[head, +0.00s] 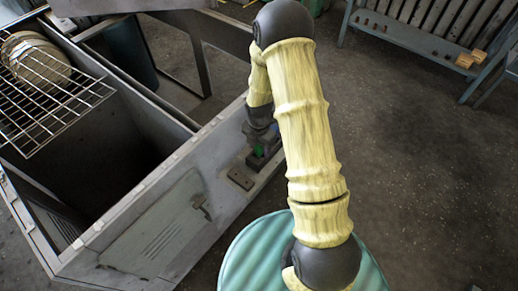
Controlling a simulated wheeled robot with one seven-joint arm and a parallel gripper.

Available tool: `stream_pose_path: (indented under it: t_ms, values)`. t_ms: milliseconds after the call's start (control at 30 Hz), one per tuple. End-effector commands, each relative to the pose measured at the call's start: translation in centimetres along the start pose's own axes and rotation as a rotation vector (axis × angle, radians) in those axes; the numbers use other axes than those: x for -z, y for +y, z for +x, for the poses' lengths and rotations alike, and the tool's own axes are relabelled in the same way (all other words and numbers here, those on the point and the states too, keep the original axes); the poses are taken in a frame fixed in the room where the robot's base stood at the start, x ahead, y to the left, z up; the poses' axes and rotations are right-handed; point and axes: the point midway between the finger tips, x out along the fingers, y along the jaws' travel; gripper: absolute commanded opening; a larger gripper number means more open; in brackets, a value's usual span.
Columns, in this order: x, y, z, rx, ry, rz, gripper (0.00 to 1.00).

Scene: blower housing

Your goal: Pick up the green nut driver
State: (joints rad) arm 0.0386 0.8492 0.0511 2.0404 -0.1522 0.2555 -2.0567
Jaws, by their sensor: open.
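A small green part, which looks like the green nut driver (259,151), shows at a dark block on the right side of the grey metal housing (150,192). Most of it is hidden by my gripper and the block, so I cannot tell its full shape or tilt. My gripper (261,141) points down right at the green part. It is open, and its fingers are small and dark here. I cannot tell whether they touch the driver or stand around it.
A second small flat block (240,179) sits on the housing near the driver. The housing has a deep dark opening. A wire rack (55,95) with plates (37,60) is at the upper left. A grey-blue bench (420,32) stands at the back right. Floor on the right is clear.

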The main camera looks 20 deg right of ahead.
Motion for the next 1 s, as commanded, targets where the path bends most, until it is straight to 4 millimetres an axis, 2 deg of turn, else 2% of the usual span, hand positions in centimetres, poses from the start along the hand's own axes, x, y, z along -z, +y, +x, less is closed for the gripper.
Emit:
stream_pose_path:
  t_ms: [200,467,767,867,1000]
  values:
    - [0.0,0.0,0.0,0.0,0.0,0.0,0.51]
    - [0.0,0.0,0.0,0.0,0.0,0.0,0.0]
    - [0.0,0.0,-0.4,-0.001,0.0,0.0,0.0]
    - [0.0,0.1,-1.3,-0.004,-0.001,-0.001,0.0]
    - [0.0,0.2,-3.6,-0.005,-0.002,-0.002,0.0]
